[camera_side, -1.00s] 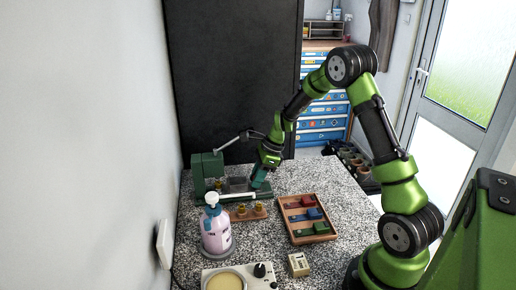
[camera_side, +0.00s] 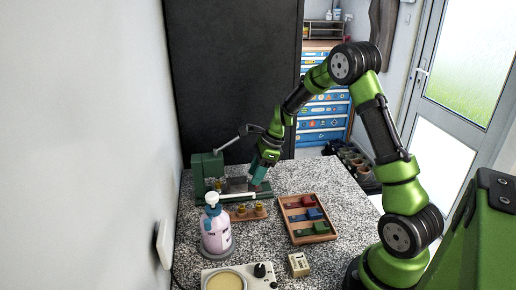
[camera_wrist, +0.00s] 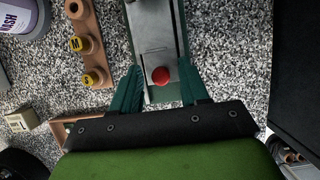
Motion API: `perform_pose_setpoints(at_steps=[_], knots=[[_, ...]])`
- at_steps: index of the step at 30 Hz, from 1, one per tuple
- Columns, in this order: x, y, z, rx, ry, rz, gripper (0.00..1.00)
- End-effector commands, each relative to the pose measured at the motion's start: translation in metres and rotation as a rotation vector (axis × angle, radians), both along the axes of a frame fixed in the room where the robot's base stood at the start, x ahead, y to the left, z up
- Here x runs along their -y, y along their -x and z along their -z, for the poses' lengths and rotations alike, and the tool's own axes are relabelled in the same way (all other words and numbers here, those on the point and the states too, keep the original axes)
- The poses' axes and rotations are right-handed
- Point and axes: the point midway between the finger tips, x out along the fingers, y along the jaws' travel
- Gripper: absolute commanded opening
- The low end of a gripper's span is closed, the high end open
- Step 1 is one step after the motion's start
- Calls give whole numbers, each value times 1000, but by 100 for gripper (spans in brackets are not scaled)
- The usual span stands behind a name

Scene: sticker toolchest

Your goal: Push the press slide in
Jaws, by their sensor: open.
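The green press (camera_side: 207,170) stands at the far left of the speckled worktop, with a lever on top and a long base. Its grey metal slide (camera_wrist: 152,30) lies along the base and carries a red knob (camera_wrist: 161,76) near its outer end. In the side view the slide (camera_side: 236,185) is partly visible left of my gripper. My gripper (camera_wrist: 158,68) is open, its teal fingers apart on either side of the slide's end and the knob. In the side view it (camera_side: 257,182) is low over the press base's right end. I cannot tell whether the fingers touch anything.
A wooden block with yellow-topped stamps (camera_side: 245,213) sits just in front of the press. A pump bottle (camera_side: 215,232), a tray of coloured blocks (camera_side: 308,220), a small box (camera_side: 298,264) and a dial device (camera_side: 238,279) stand nearer. The worktop right of the press is clear.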

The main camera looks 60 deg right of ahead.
Motion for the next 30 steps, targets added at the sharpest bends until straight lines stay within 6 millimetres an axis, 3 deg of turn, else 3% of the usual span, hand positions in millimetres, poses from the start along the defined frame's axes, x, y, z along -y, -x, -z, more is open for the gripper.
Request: perform_pose_setpoints(at_steps=[18, 30], knots=[[0, 0, -37, 2, 2, 0, 45], [0, 0, -41, 0, 0, -1, 45]])
